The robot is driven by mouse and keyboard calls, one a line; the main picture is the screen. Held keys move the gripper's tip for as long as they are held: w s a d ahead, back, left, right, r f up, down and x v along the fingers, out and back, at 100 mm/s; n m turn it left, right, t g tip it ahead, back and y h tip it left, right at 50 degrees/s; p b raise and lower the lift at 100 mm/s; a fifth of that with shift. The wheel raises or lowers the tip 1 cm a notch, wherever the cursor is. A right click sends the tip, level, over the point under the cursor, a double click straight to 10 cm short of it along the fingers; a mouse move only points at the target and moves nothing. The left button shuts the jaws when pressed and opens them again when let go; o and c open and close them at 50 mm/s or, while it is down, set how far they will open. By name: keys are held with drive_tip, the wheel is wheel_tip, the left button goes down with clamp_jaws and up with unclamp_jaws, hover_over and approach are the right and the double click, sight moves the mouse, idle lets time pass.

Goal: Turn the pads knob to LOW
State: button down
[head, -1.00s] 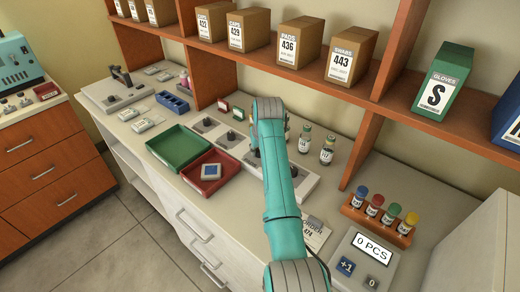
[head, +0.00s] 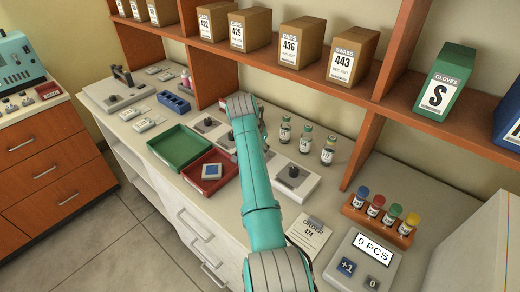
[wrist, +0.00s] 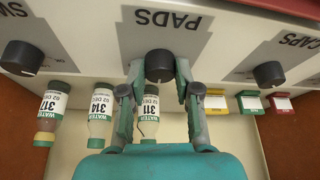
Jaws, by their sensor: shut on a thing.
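The pads knob (wrist: 159,66) is a dark round knob below the upside-down PADS label (wrist: 166,18) in the wrist view. My gripper (wrist: 159,72) has one finger on each side of this knob and is shut on it. The knob's pointer and its setting marks cannot be made out. In the head view my arm hides the pads knob and most of my gripper.
The swabs knob (wrist: 22,58) and caps knob (wrist: 268,74) flank it. Three water vials (wrist: 100,115) stand close to my fingers. A green tray (head: 180,148) and a red tray (head: 205,186) sit in front of the panel.

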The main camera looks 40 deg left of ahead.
drive_tip(key=shift+m, duration=0.3)
drive_tip(key=c, duration=0.8)
unclamp_jaws()
drive_tip(key=shift+c, duration=0.2)
drive_tip(key=shift+r, duration=0.1)
drive_tip(key=v, duration=1.1)
drive_tip(key=shift+s+r, duration=0.15)
drive_tip(key=shift+r, duration=0.25)
drive_tip(key=shift+a, duration=0.15)
